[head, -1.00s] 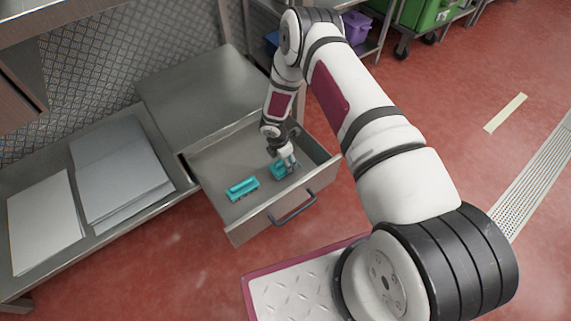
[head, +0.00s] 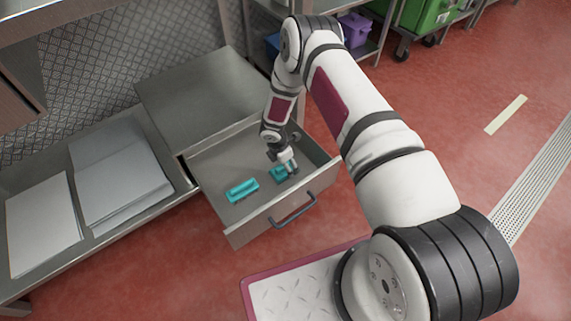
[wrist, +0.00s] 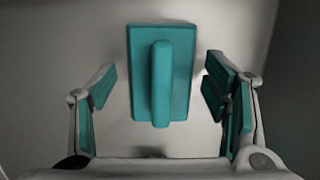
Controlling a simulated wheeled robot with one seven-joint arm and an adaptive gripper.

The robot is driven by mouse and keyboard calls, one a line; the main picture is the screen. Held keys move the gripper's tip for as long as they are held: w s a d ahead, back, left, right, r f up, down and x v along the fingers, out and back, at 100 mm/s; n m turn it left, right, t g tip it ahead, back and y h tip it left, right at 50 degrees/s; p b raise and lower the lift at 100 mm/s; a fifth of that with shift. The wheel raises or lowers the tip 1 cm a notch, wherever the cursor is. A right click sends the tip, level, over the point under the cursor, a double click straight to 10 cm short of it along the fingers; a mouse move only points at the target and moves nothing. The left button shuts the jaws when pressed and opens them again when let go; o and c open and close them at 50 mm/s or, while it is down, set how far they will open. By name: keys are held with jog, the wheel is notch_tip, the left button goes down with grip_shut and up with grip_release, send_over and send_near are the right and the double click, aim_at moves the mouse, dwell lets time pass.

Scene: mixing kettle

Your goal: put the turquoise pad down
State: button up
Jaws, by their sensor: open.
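One pad (head: 242,190) lies by itself on the left part of the drawer floor. My gripper (wrist: 160,103) is open, with a finger on each side of the pad and a visible gap on both sides. The fingers have turquoise inner faces.
The drawer has a dark handle (head: 293,210) on its front and metal walls around the pads. A steel counter (head: 195,85) is behind it. Pale flat sheets (head: 120,175) lie on the shelf to the left. Red floor (head: 460,150) is open to the right.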

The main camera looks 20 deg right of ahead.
jog(key=w+p+v, duration=0.1)
jog(key=p+v, duration=0.3)
jog(key=v, duration=0.8)
notch_tip(320, 180, up, 20)
jog(key=m+h, duration=0.1)
jog(key=m, duration=0.4)
send_over(280, 167)
jog(key=w+d, duration=0.1)
jog(key=d, duration=0.4)
jog(key=s+d+r+m+h, duration=0.1)
jog(key=s+r+m, duration=0.3)
jog(key=r, duration=0.6)
jog(key=s+d+r+m, duration=0.2)
jog(key=s+r, duration=0.3)
jog(key=r, duration=0.4)
jog(key=s+a+r+m+y, duration=0.1)
jog(key=s+r+m, duration=0.2)
jog(key=s+r, duration=0.35)
jog(key=s+r+m, duration=0.3)
jog(key=s+r, duration=0.1)
jog(key=s, duration=0.6)
jog(key=s+a+m+y, duration=0.1)
jog(key=s+a+m, duration=0.1)
jog(key=s, duration=0.6)
jog(key=s+a+m+y, duration=0.2)
jog(key=s+a, duration=0.1)
jog(key=s, duration=0.5)
jog(key=shift+s+a+r+m, duration=0.15)
jog(key=shift+s+r+m, duration=0.05)
jog(key=shift+r+m, duration=0.2)
